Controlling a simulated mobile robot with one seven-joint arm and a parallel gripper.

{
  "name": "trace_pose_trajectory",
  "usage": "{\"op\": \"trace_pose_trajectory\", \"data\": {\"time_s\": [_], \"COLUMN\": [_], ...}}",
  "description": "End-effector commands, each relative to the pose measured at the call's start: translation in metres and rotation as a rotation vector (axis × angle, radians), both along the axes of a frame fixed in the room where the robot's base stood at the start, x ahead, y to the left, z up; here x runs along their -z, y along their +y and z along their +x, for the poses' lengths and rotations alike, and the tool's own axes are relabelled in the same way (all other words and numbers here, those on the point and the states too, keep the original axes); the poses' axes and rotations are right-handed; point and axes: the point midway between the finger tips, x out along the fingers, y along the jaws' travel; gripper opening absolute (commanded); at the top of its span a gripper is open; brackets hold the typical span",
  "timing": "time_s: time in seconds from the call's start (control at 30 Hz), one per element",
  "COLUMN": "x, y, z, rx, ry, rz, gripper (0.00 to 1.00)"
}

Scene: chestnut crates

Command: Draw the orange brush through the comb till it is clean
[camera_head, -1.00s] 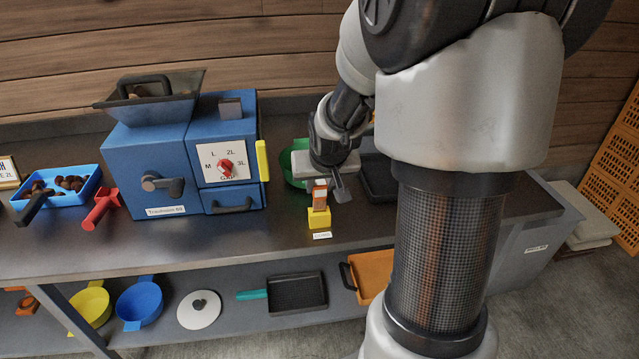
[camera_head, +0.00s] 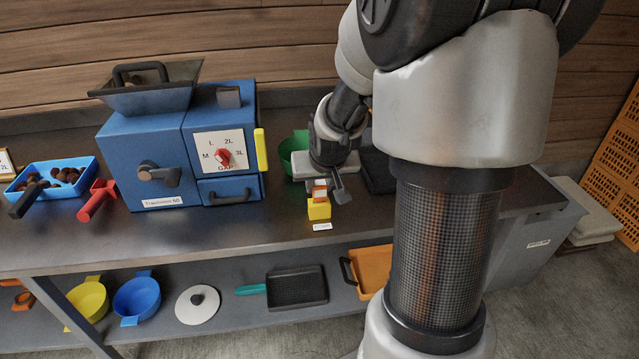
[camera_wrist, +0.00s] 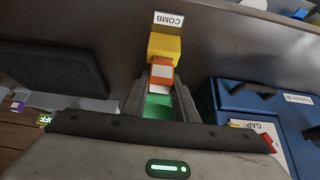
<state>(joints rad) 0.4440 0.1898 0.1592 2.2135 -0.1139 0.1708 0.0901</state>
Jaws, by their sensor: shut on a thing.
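The orange brush (camera_head: 320,190) has a pale patch on its face. My gripper (camera_head: 328,188) is shut on it. The yellow comb block (camera_head: 319,211) stands near the front edge of the worktop, behind a small label that reads COMB in the wrist view (camera_wrist: 168,19). The brush is right at the comb, overlapping its top in the head view. In the wrist view the orange brush (camera_wrist: 161,74) shows between my fingers (camera_wrist: 160,90), against the yellow comb (camera_wrist: 164,46). I cannot tell how deep it sits. The bristles and comb teeth are not discernible.
A blue machine (camera_head: 150,150) with a dial and yellow handle stands to the left. A green bowl (camera_head: 290,152) and a dark tray (camera_head: 376,172) lie behind my gripper. A blue tray of chestnuts (camera_head: 55,187) and a red-handled tool (camera_head: 97,200) are further left.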

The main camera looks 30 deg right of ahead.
Motion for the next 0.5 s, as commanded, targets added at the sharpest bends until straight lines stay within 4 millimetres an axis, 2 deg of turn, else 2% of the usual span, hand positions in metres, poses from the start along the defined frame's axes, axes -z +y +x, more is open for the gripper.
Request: {"op": "trace_pose_trajectory", "data": {"time_s": [0.5], "x": [0.017], "y": [0.0], "z": [0.0], "rx": [0.0], "ry": [0.0], "rz": [0.0], "gripper": [0.03]}}
